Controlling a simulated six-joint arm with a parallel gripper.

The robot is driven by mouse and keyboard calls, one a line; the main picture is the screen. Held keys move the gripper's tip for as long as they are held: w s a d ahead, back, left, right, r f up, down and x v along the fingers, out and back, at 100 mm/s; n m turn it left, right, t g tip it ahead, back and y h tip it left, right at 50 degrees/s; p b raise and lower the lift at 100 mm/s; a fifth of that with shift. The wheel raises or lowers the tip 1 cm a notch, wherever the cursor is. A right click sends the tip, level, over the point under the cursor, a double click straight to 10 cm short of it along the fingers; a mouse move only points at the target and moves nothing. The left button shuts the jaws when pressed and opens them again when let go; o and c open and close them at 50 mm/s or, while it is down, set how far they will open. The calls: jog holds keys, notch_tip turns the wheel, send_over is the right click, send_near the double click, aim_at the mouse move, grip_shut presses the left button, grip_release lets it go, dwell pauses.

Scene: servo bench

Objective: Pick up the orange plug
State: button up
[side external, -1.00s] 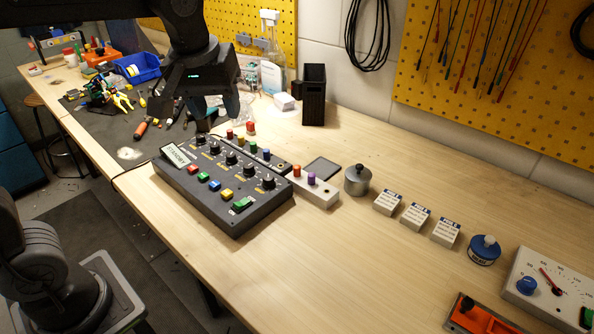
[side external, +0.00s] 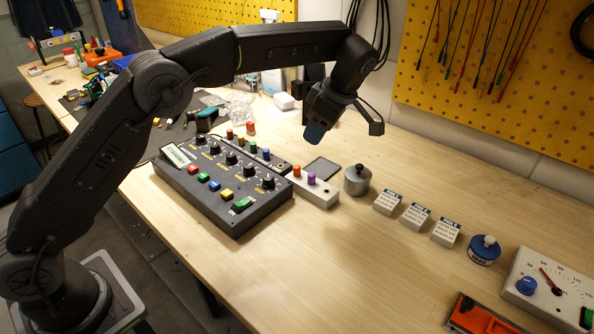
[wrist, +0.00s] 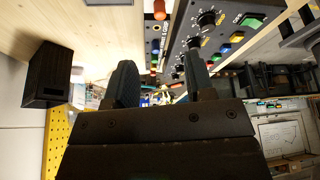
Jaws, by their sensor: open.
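The orange plug (side external: 297,171) stands upright at the left end of a white block (side external: 322,193), beside a purple plug (side external: 311,179). An orange plug top (wrist: 159,10) shows at the upper edge of the wrist view, probably the same one. My gripper (side external: 345,130) is open and empty, above and behind the white block, up and to the right of the orange plug and apart from it. In the wrist view its two fingers (wrist: 160,72) stand wide apart with nothing held.
A black control box (side external: 228,205) with knobs and buttons lies left of the block. A row of coloured plugs (side external: 240,142) stands behind it. A metal cylinder (side external: 357,180) is close on the right, then several small white boxes. The black bin (wrist: 46,75) shows in the wrist view.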

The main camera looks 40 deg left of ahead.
aim_at(297, 166)
jog(key=x, duration=1.2)
jog(key=shift+s+a+f, duration=0.1)
jog(key=shift+f, duration=0.15)
jog(key=shift+c, duration=0.4)
grip_shut()
